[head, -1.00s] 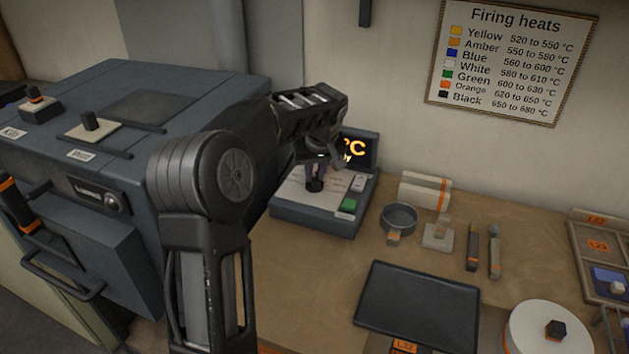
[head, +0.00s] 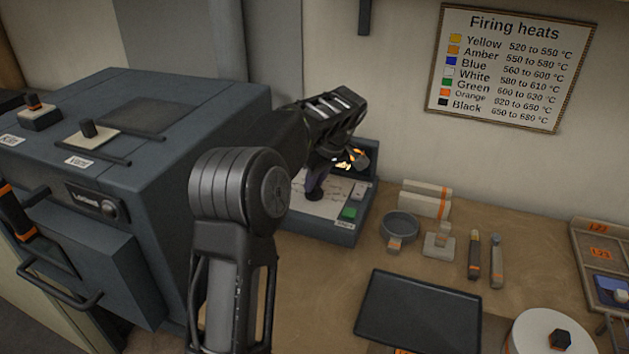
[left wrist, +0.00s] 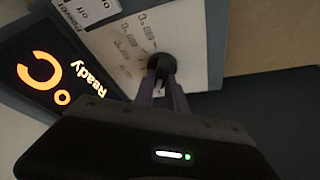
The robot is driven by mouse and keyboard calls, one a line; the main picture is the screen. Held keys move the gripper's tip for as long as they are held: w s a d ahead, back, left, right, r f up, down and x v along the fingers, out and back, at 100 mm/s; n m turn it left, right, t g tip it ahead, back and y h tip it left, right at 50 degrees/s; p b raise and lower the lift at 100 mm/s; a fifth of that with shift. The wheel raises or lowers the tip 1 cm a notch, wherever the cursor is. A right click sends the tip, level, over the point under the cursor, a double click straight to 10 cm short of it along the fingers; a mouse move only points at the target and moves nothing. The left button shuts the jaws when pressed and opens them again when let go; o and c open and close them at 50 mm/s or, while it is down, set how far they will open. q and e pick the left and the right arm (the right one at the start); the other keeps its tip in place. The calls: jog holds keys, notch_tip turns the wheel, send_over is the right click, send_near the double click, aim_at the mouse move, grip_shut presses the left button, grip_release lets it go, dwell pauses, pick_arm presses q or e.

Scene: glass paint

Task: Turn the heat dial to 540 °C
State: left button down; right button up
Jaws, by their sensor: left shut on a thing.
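The heat dial is a small dark round knob (left wrist: 161,63) on the pale face of the control box (head: 325,229). In the head view the knob (head: 314,194) is mostly hidden by my left gripper (head: 316,182). In the left wrist view the gripper (left wrist: 160,80) reaches down to the knob, its two fingers shut on it. In the head view my arm covers most of the display. My right gripper is not in view.
A green button (head: 349,213) sits on the box's front right corner. The kiln (head: 150,200) stands to the left. A round grey dish (head: 400,226), small tools (head: 474,255) and a black tray (head: 418,312) lie to the right. A firing heats chart (head: 513,68) hangs on the wall.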

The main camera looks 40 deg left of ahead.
aim_at(322, 202)
pick_arm(q)
jog(key=c, duration=1.4)
grip_release()
jog(key=shift+o, duration=0.2)
jog(key=v, duration=0.7)
jog(key=shift+d+r+b, duration=0.2)
jog(key=shift+r+b, duration=0.1)
jog(key=shift+r, duration=0.05)
